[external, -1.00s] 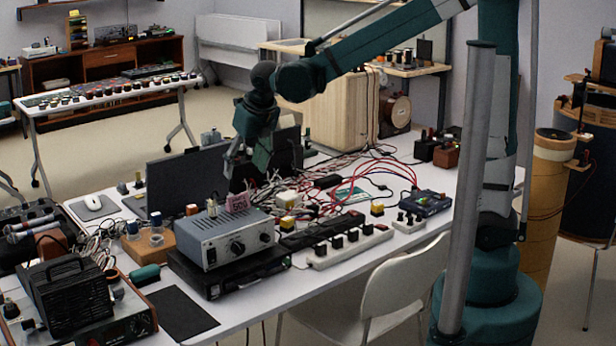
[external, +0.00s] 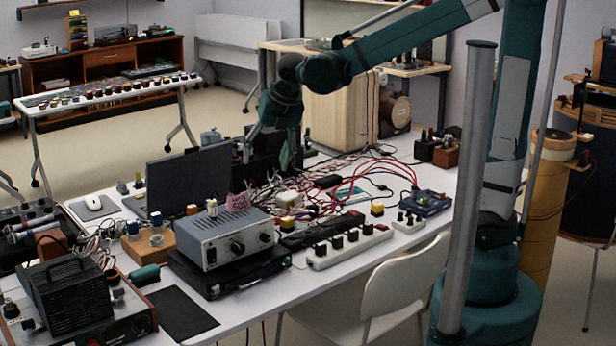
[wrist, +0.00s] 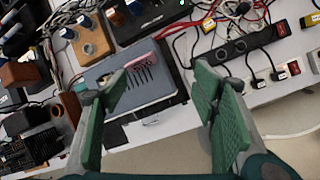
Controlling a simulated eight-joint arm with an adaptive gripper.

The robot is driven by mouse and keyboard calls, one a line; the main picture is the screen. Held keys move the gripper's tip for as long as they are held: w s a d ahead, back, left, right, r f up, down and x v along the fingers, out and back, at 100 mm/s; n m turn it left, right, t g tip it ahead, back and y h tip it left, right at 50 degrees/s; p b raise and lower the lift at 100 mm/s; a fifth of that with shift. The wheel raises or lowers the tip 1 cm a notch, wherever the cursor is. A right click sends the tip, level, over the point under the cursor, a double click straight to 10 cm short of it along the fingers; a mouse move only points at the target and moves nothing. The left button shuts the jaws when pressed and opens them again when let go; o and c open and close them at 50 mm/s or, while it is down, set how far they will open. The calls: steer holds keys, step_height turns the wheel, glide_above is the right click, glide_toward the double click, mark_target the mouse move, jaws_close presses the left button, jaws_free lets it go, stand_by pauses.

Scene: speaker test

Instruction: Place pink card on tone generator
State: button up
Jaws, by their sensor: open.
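The tone generator (external: 215,250) is a grey-blue box with knobs on its front, standing on a black unit on the table. The pink card (external: 238,202) stands about upright at the rear edge of the generator's top and seems to rest on it.
A dark laptop (external: 188,180) stands left of my gripper. Tangled red and white cables (external: 345,180) cover the table to the right. A power strip (external: 350,245) lies at the front edge. A black box with a handle (external: 65,300) is at front left.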

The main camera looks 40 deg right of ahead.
steer(key=s+d+m+t, duration=0.2)
steer(key=s+d+m, duration=1.8)
steer(key=m, duration=1)
steer(key=shift+s+r+m, duration=0.2)
steer(key=shift+s+m, duration=0.1)
steer(key=shift+s, duration=0.5)
